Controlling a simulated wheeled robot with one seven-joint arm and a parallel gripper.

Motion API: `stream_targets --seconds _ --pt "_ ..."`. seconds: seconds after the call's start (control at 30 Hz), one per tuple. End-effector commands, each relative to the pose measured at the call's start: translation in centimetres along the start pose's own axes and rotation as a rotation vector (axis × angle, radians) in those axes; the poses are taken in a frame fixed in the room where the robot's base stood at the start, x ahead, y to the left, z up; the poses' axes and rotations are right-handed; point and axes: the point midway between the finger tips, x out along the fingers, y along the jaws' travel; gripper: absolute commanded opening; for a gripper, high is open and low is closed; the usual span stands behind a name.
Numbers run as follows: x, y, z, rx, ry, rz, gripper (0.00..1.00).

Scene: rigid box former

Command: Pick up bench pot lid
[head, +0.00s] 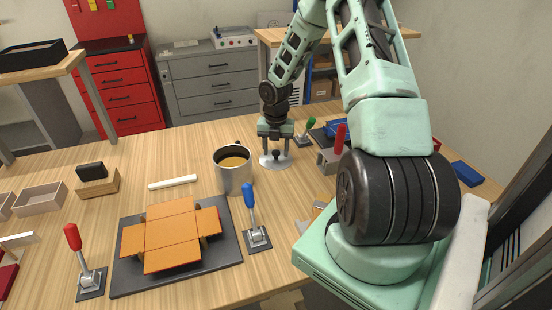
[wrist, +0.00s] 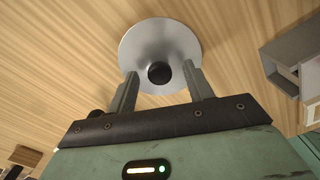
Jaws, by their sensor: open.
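The pot lid (head: 275,161) is a round silver disc with a dark knob, lying on the wooden bench behind and right of the metal pot. In the wrist view the lid (wrist: 160,50) is near the top centre, with its black knob (wrist: 159,73) between the finger ends. My gripper (head: 276,146) is right above the lid, pointing down. In the wrist view my gripper (wrist: 160,82) is open, with one finger on each side of the knob and gaps to both. The metal pot (head: 234,175) stands upright with brownish contents.
A blue-handled clamp (head: 252,220), a red-handled clamp (head: 78,255) and an orange box blank (head: 170,235) on a dark plate are in front. A grey fixture (head: 328,158) and a green-handled clamp (head: 308,130) stand close right of the lid. A white bar (head: 172,182) lies left of the pot.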

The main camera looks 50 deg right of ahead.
Motion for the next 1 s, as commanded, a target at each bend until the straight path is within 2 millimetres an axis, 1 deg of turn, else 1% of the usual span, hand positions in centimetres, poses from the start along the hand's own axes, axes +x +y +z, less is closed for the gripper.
stream_targets --seconds 0.03,0.07,0.1,0.2,0.47,0.57,0.67,0.9,1.0 --pt "0.0 0.0 0.0 0.0 0.0 0.0 0.46" --pt "0.0 0.0 0.0 0.0 0.0 0.0 0.38" --pt "0.0 0.0 0.0 0.0 0.0 0.0 0.26" --pt "0.0 0.0 0.0 0.0 0.0 0.0 0.03" --pt "-0.1 0.0 0.0 0.001 0.0 0.0 0.03" --pt "-0.8 0.0 0.1 0.002 -0.002 0.001 0.03" --pt "-2.2 0.0 0.1 0.003 -0.004 0.002 0.03" --pt "-7.0 0.0 0.2 0.003 -0.004 0.002 0.03" --pt "-8.5 0.0 0.1 0.003 -0.003 0.001 0.03"
